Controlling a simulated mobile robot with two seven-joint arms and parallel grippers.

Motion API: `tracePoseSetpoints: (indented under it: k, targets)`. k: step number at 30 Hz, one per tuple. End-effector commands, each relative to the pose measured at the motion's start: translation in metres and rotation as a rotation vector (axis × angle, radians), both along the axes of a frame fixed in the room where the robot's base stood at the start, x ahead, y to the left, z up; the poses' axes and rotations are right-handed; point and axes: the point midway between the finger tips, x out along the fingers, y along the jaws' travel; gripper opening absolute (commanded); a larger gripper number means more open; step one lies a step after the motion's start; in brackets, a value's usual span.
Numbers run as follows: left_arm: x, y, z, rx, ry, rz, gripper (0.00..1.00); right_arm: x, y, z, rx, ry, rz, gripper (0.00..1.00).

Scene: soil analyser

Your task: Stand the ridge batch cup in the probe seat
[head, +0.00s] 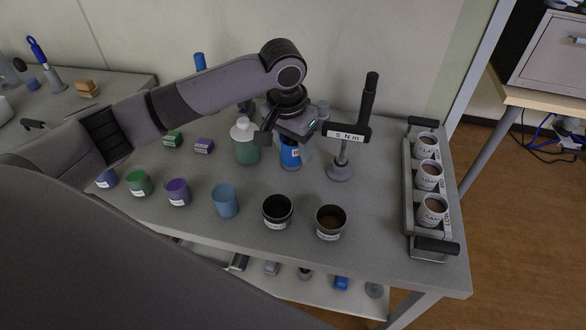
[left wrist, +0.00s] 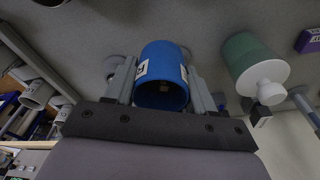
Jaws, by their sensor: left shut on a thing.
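My left gripper (head: 285,143) is shut on a blue cup (head: 290,156) with a white label, over the back middle of the table. In the left wrist view the blue cup (left wrist: 162,85) sits between the two fingers (left wrist: 160,82), its open mouth facing the camera. The label is too small to read, so I cannot tell whether this is the ridge batch cup. Whether its base touches the table is unclear. I cannot pick out the probe seat for certain; the area behind the cup is partly hidden by the gripper. My right gripper is not in view.
A green bottle with a white cap (head: 245,143) stands close left of the held cup. A stand marked 5 Nm (head: 341,160) is close right. Several cups stand along the front, including a dark one (head: 277,212). A tray (head: 410,205) of labelled cups is at right.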

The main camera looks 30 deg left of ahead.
Motion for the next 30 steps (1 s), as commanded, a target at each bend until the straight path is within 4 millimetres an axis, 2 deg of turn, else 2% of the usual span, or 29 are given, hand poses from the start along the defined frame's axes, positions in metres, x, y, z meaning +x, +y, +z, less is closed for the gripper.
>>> tracePoseSetpoints:
  k: [1,7,15,29,30]
  targets:
    - [0.0,0.0,-0.007,0.001,0.0,0.001,0.22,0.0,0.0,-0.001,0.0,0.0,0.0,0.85]
    - [0.0,0.0,-0.024,0.001,0.0,0.0,0.22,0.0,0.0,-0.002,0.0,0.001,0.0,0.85]
    - [0.0,0.0,-0.068,0.001,-0.001,-0.001,0.22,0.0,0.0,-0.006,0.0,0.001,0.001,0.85]
    - [0.0,0.0,-0.076,-0.001,-0.001,0.0,0.22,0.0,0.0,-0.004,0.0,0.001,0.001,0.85]
    - [0.0,0.0,-0.076,0.0,-0.002,-0.001,0.67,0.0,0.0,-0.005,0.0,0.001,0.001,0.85]
